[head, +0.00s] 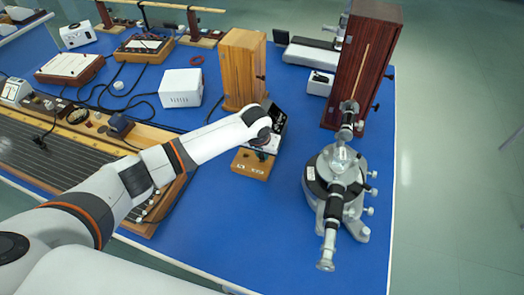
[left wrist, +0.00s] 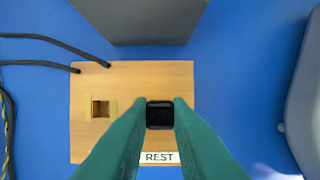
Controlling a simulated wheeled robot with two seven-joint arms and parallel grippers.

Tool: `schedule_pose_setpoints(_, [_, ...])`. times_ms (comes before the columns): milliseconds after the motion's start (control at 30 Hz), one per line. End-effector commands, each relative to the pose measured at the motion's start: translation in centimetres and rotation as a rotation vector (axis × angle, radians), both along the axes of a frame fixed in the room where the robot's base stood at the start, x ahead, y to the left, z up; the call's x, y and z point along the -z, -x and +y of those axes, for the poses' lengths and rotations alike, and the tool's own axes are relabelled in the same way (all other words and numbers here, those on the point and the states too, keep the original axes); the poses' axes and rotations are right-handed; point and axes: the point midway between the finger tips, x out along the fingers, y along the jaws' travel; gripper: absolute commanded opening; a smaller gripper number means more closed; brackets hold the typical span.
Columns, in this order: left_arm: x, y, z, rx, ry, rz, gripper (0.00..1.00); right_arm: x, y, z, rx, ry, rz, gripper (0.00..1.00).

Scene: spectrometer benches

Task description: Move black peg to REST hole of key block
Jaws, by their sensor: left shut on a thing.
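The wooden key block (head: 249,167) lies on the blue bench, below my left arm in the head view. It also shows in the left wrist view (left wrist: 130,75), with a white REST label (left wrist: 160,157) at its lower edge. My left gripper (left wrist: 160,108), with green fingers, is shut on the black peg (left wrist: 160,116). The peg is in line with the REST label and covers the spot where that hole would be. I cannot tell whether it is above the hole or in it. An empty square hole (left wrist: 101,108) shows to its left. My right gripper is not in view.
A dark box (left wrist: 140,20) stands just beyond the block, with black cables (left wrist: 45,38) at left. The spectrometer (head: 338,180) stands to the right, and wooden cabinets (head: 243,70) stand behind. Bare blue bench lies in front of the block.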

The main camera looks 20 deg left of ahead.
Motion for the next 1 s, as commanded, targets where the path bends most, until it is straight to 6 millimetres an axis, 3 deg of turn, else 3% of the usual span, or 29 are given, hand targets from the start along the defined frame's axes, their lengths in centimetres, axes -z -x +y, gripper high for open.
schedule_pose_setpoints(467, [0.85,0.01,0.02,-0.001,-0.001,0.001,0.0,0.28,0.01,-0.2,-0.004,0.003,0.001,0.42])
schedule_pose_setpoints(500, [0.85,0.01,0.01,0.0,-0.001,0.001,0.2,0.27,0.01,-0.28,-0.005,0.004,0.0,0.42])
schedule_pose_setpoints(633, [0.85,0.01,0.01,-0.001,-0.001,0.001,0.42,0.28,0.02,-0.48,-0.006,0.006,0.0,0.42])
schedule_pose_setpoints(1000, [0.33,0.12,-0.03,0.0,0.001,-0.001,0.43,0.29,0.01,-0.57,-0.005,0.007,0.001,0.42])
